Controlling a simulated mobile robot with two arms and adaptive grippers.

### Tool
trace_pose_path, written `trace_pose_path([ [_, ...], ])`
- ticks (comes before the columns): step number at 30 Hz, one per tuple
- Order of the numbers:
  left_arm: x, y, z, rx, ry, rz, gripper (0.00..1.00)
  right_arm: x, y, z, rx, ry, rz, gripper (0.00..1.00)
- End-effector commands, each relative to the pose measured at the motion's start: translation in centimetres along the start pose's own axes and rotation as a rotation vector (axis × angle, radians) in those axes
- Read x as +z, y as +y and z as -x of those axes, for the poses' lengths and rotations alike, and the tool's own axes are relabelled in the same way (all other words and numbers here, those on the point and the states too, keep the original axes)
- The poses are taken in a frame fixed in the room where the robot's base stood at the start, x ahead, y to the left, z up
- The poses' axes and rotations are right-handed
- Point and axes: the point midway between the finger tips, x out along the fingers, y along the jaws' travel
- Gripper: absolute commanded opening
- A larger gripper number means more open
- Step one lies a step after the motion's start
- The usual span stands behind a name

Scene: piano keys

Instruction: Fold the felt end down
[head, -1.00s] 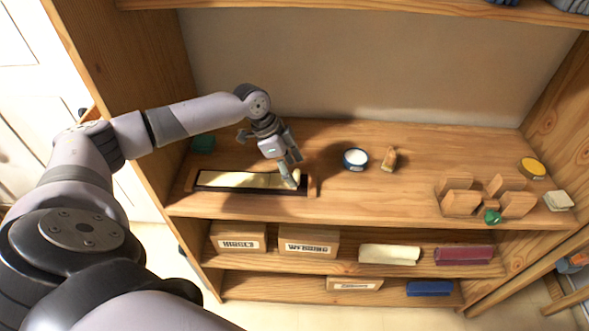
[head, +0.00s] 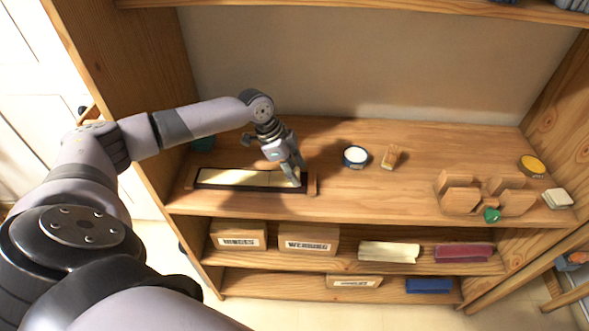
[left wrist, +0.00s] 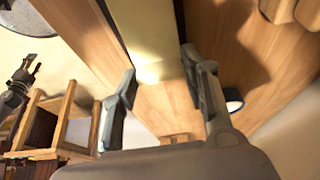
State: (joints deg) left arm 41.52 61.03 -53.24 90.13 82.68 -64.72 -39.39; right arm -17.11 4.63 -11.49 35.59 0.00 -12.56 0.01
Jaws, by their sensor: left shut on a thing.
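The pale cream felt strip (head: 228,178) lies in a long dark-lined wooden tray (head: 189,180) at the left of the middle shelf. My left gripper (head: 297,177) is low over the tray's right end, shut on the felt, and covers part of that end. In the left wrist view the felt (left wrist: 155,45) runs between the two fingers of the gripper (left wrist: 160,100), with a bright patch near its end. The exact grip and how flat the felt end lies are hard to see. My right gripper does not show in the head view.
A white tub with a dark rim (head: 355,157) and a small wooden block (head: 391,157) stand right of the tray. Wooden blocks (head: 458,197), a green item (head: 491,215) and a yellow-topped tin (head: 531,166) are farther right. Bare shelf lies between.

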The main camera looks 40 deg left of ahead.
Motion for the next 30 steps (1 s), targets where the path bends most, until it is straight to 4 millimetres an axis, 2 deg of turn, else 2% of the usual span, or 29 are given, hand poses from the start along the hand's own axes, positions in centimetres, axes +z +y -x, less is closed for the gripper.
trace_pose_path([
  [13, 0.0, 0.0, 0.0, 0.000, 0.000, 0.000, 0.00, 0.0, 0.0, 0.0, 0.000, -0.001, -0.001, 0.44],
  [20, 0.1, 0.0, 0.1, 0.001, 0.010, 0.001, 0.00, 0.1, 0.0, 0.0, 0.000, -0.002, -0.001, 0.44],
  [30, 0.6, 0.1, 1.6, 0.003, 0.207, 0.005, 0.00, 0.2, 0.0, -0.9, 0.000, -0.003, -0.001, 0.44],
])
